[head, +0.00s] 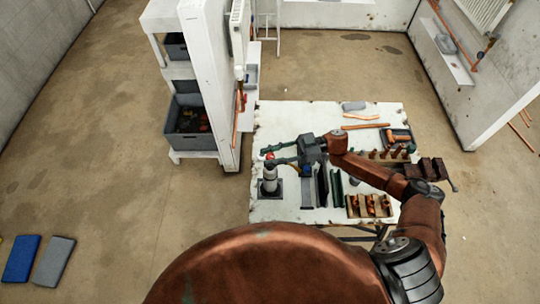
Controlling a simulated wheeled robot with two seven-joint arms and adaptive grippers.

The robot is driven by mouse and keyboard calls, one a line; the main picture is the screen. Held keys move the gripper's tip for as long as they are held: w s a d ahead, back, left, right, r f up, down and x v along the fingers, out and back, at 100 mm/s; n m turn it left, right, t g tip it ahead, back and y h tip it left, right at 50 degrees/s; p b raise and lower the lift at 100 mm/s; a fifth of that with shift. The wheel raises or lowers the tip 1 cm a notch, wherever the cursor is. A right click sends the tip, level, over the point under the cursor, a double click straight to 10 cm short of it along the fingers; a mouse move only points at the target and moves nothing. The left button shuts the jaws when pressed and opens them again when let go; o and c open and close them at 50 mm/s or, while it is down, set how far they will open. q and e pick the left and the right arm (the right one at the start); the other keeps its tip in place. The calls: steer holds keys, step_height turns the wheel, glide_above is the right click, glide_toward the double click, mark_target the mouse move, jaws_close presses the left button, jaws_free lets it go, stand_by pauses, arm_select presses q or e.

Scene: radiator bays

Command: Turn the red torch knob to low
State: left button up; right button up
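The torch (270,177) stands upright on a dark square base at the left front of the white workbench (300,118). Its red knob (270,156) shows at the top, and its setting is too small to read. My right gripper (267,157) reaches in from the right, with its two greenish fingers around the knob. One finger lies on the far side and one on the near side. Whether they touch the knob cannot be told. My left gripper is out of view.
A wooden tray with copper fittings (369,206) and dark green angled pieces (336,188) lie right of the torch. A brown vise (432,169) is at the bench's right edge. A white panel (217,85) and shelf with a grey bin (191,143) stand left behind.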

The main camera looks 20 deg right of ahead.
steer(key=shift+o, duration=1.4)
steer(key=d, duration=1.2)
steer(key=shift+r, duration=0.1)
